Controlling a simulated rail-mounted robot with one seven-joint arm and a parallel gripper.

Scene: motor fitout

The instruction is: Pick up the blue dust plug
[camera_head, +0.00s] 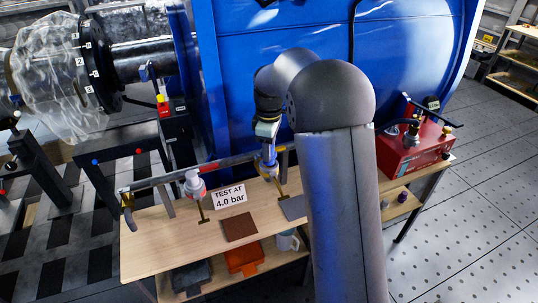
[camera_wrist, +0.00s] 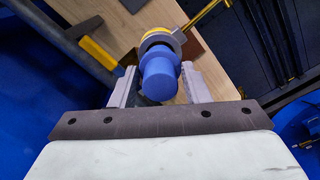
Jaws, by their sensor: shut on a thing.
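The blue dust plug (camera_wrist: 160,76) is a short blue cylinder between the two fingers of my gripper (camera_wrist: 158,92) in the wrist view. The fingers are shut on it, one on each side. A yellow and grey ring-shaped fitting (camera_wrist: 158,38) shows just beyond the plug; I cannot tell whether the plug still touches it. In the head view my gripper (camera_head: 267,146) points down over the bench at the pipe's right end, with the blue plug (camera_head: 268,160) at its tip. My arm hides part of the bench on the right.
A wooden bench (camera_head: 160,243) carries a "TEST AT 4.0 bar" sign (camera_head: 229,196), a brown pad (camera_head: 239,227) and a grey pad (camera_head: 293,208). A grey pipe (camera_head: 165,178) with a red-and-white fitting (camera_head: 195,184) runs above it. A red pump box (camera_head: 415,150) stands right; a large blue housing (camera_head: 400,50) rises behind.

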